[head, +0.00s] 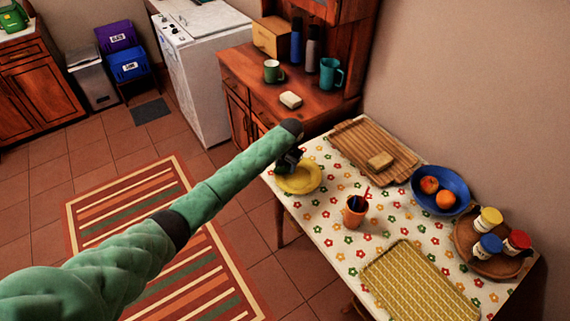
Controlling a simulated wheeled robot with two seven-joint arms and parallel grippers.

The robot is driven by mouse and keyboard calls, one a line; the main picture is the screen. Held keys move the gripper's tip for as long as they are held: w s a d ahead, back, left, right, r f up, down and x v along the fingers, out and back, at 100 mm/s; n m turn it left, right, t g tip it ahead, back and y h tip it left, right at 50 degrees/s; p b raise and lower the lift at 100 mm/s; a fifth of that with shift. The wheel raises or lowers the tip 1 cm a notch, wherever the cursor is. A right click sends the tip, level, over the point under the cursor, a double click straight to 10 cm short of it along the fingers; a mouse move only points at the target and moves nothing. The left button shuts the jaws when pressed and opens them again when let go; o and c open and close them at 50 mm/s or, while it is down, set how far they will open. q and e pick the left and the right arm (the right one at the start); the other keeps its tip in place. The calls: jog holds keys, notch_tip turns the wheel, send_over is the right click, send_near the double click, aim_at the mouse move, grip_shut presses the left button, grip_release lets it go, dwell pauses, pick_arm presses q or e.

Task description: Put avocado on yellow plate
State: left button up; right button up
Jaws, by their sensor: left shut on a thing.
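The yellow plate (299,181) lies on the flowered tablecloth at the table's left corner. My left arm reaches in from the left, and my left gripper (287,164) is just above the back left part of the plate. It is shut on a small dark thing that I take to be the avocado; the gripper and arm hide most of it. I cannot tell whether it touches the plate. No other avocado shows. My right gripper is not in view.
An orange cup (355,214) stands right of the plate. A wooden board (365,142), a blue fruit bowl (440,205), a brown tray (487,264) with jars and a yellow woven mat (412,285) take up much of the table (317,222). A wooden cabinet (257,92) stands behind.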

aim_at(288, 165)
pick_arm(q)
jog(key=o, duration=1)
jog(key=shift+o, duration=0.2)
jog(key=shift+r, duration=0.6)
notch_tip(288, 165, up, 12)
jog(key=d+b, duration=0.1)
jog(key=b, duration=0.4)
jog(key=shift+s+d, duration=0.15)
jog(key=shift+s, duration=0.15)
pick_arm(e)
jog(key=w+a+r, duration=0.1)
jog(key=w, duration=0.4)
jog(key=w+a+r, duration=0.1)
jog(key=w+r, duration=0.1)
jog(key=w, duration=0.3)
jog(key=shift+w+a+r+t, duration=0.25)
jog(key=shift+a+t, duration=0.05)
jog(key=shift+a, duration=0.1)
